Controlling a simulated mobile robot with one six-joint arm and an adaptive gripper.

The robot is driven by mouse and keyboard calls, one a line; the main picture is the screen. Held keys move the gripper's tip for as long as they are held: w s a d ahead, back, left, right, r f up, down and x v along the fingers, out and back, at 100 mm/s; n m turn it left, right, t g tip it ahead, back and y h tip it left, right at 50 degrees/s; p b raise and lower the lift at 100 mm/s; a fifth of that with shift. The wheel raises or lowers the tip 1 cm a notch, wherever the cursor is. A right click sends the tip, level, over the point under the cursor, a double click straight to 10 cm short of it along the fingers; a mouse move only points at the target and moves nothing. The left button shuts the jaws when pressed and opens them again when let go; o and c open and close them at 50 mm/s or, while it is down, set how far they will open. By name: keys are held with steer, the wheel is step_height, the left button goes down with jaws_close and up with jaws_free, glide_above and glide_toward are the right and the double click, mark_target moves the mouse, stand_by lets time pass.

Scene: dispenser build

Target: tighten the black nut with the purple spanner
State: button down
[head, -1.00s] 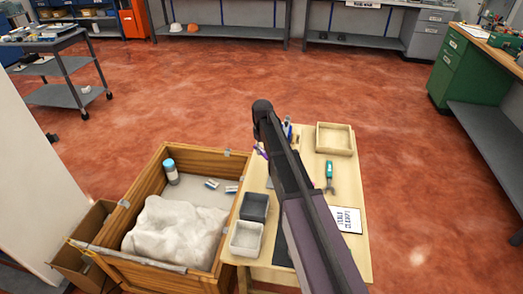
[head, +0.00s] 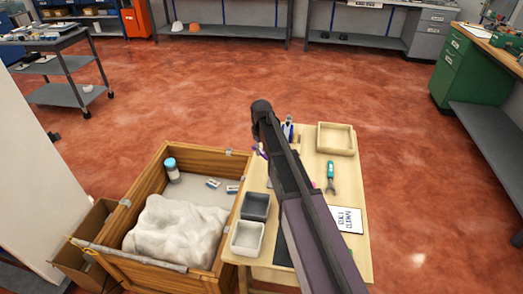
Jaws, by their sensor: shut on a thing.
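A small piece of purple (head: 262,152), which looks like part of the purple spanner, shows at the left edge of my arm, over the far left part of the light wooden table (head: 347,183). The rest of the spanner is hidden. My gripper is hidden behind my own arm, which crosses the table, so its fingers and their hold cannot be seen. The black nut cannot be seen either.
On the table are an empty wooden tray (head: 336,139), a teal-handled tool (head: 330,174), a printed card (head: 346,220), a dark bin (head: 256,206) and a pale bin (head: 247,238). A wooden crate (head: 146,177) holding a white bag (head: 172,228) stands close on the left.

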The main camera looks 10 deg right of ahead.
steer(key=shift+r+p, duration=1.85)
steer(key=shift+r, duration=0.1)
